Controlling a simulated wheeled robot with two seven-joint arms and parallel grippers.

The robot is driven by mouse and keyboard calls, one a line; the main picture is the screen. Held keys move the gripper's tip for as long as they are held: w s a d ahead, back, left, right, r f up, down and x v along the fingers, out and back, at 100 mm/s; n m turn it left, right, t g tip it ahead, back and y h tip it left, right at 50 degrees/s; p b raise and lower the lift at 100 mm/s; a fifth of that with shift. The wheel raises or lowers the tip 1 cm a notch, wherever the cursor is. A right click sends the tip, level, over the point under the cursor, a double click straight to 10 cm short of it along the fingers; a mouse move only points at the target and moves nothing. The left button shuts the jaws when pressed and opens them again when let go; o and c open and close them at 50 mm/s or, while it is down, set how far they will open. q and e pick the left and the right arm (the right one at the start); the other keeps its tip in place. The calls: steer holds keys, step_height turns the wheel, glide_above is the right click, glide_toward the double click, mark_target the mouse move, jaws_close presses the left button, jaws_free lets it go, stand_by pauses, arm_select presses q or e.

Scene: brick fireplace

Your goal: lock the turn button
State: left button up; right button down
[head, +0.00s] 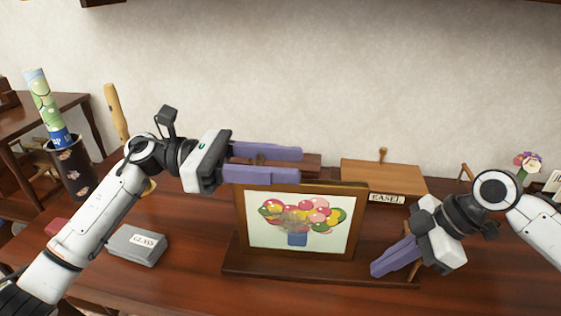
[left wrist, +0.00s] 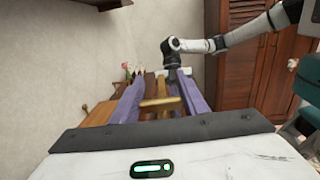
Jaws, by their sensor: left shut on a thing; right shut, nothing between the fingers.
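A framed picture of colourful balloons (head: 303,223) stands upright on a dark wooden base (head: 320,272) in the head view. My left gripper (head: 299,164) reaches in from the left, its purple fingers level along the top left of the frame, at its back. In the left wrist view a brass-coloured bar, which looks like the turn button (left wrist: 160,104), spans the gap between the two fingers, and the gripper is shut on it. The head view does not show the button. My right gripper (head: 378,269) is shut and empty at the right front of the frame.
A grey box marked GLASS (head: 136,245) lies left of the base. A wooden block (head: 383,176) with an EASEL label (head: 386,198) stands behind at right. A dark holder (head: 74,170) with a rolled print is at far left. The table's front left is clear.

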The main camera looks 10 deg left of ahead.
arm_select(q)
steer(key=shift+s+d+f, duration=0.1)
steer(key=shift+f, duration=0.15)
arm_select(e)
steer(key=shift+s+f, duration=0.2)
steer(key=shift+f, duration=0.2)
arm_select(q)
steer(key=o, duration=1.1)
steer(key=shift+r, duration=0.1)
steer(key=shift+c, duration=0.2)
steer(key=a, duration=1.2)
steer(key=shift+s, duration=0.35)
steer(key=shift+r, duration=0.15)
arm_select(e)
steer(key=shift+r, duration=0.1)
steer(key=r+p, duration=0.6)
steer(key=p, duration=0.1)
steer(key=shift+w+r, duration=0.2)
steer(key=shift+r, duration=0.05)
arm_select(q)
step_height(320, 180, up, 7)
